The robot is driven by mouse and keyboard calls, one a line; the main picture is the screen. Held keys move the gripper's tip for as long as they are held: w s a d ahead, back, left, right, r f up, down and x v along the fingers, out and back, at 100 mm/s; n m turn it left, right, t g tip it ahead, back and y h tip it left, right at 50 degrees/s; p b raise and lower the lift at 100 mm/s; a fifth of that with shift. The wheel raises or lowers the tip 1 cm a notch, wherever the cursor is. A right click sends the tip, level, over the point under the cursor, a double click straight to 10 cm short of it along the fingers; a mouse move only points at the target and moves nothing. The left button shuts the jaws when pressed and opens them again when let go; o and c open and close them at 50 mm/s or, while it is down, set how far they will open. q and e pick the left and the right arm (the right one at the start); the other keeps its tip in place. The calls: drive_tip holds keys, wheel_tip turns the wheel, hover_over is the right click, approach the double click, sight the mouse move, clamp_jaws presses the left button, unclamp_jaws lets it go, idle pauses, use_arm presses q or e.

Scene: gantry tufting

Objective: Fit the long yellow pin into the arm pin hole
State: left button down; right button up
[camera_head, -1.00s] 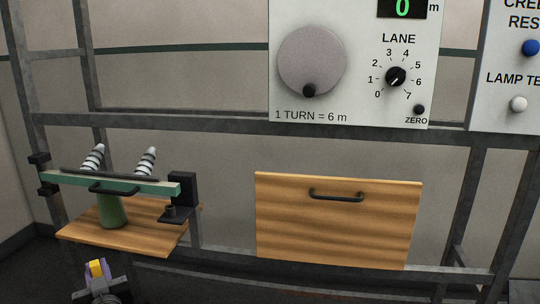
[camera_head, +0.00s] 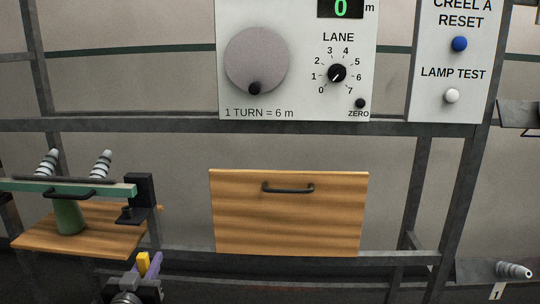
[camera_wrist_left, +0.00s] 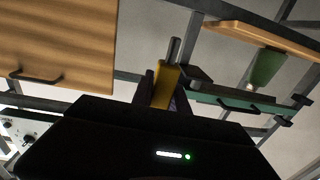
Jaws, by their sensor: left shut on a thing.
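My left gripper (camera_head: 146,268) shows at the lower left of the head view, shut on the yellow pin (camera_head: 143,261). In the left wrist view the pin's yellow grip (camera_wrist_left: 176,86) sits between the fingers, with a dark grey shaft (camera_wrist_left: 174,50) sticking out of it. The green arm (camera_head: 100,188) spans the left, its right end at a black bracket (camera_head: 141,190) with a small block (camera_head: 131,215) at its foot. The bracket also shows beside the pin in the left wrist view (camera_wrist_left: 196,75). I cannot make out the hole. My right gripper is out of view.
A wooden shelf (camera_head: 105,245) with a green cone (camera_head: 69,217) lies under the arm. Striped cones (camera_head: 100,165) stand behind it. A wooden drawer front (camera_head: 288,215) hangs mid-frame. Grey frame rails (camera_head: 300,256) run across. A grey cone (camera_head: 513,270) lies at far right.

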use_arm(q)
drive_tip(key=w+d+m+h+p, duration=0.1)
drive_tip(key=w+d+p, duration=0.2)
drive_tip(key=d+p, duration=0.9)
drive_tip(key=shift+d+f+h, duration=0.2)
drive_tip(key=shift+d+h, duration=0.1)
drive_tip(key=shift+d, duration=0.15)
drive_tip(key=shift+s+d, duration=0.1)
drive_tip(key=s+d+f+m+g+h, duration=0.1)
drive_tip(key=s+d+m+g+h, duration=0.3)
drive_tip(key=d+h, duration=0.4)
drive_tip(key=s+d+f+m+g+h, duration=0.1)
drive_tip(key=s+d+m+g+h, duration=0.3)
drive_tip(key=d+m+h, duration=0.4)
drive_tip(key=shift+s+d+f+m+g, duration=0.25)
drive_tip(key=shift+d+f+m+g, duration=0.1)
drive_tip(key=shift+d+g, duration=0.6)
drive_tip(key=shift+r, duration=0.1)
